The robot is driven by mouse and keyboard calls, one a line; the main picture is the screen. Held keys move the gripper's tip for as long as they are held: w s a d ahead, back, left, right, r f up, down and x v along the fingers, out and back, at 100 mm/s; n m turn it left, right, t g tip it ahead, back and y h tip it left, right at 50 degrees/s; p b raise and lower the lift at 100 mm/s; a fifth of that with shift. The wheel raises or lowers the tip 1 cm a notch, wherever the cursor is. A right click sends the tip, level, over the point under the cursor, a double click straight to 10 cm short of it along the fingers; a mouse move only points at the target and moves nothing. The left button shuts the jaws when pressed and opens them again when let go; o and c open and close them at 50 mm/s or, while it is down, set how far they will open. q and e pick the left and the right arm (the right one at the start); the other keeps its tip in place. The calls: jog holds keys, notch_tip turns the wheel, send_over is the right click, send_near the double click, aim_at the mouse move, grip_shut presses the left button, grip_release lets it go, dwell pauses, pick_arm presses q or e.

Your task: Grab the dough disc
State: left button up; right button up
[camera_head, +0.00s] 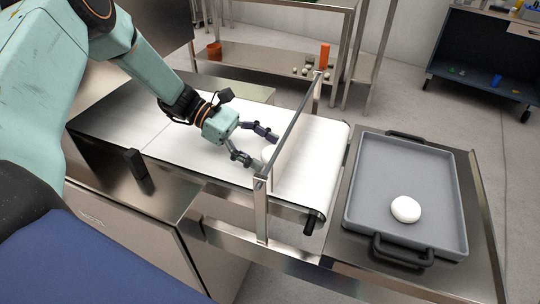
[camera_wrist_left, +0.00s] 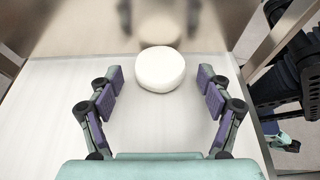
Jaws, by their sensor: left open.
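A white round dough disc (camera_wrist_left: 160,69) lies on the white conveyor belt, just ahead of the metal plate in the left wrist view. In the head view only a part of this disc (camera_head: 268,152) shows, at the fingers and beside the metal frame. My left gripper (camera_head: 264,149) is low over the belt with its fingers spread. In the left wrist view the disc is centred at the far end of the gap between the fingertips, with space on both sides. A second white dough disc (camera_head: 406,209) lies in the grey tray.
A metal frame (camera_head: 290,125) stands across the conveyor belt (camera_head: 318,160), close to my left gripper. The grey tray (camera_head: 365,165) with black handles is to the right. Shelves with small items (camera_head: 265,60) and a dark cart (camera_head: 480,65) stand behind.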

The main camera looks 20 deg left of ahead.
pick_arm(q)
jog(key=shift+d+r, duration=0.1)
jog(key=shift+d, duration=0.95)
jog(key=shift+w+a+f, duration=0.1)
jog(key=shift+a+f, duration=0.1)
jog(key=shift+a, duration=0.4)
jog(key=c, duration=0.4)
jog(key=shift+d+r, duration=0.2)
jog(key=shift+d, duration=0.25)
jog(key=c, duration=0.4)
jog(key=shift+a+f, duration=0.15)
jog(key=shift+a, duration=0.15)
jog(key=c, duration=0.5)
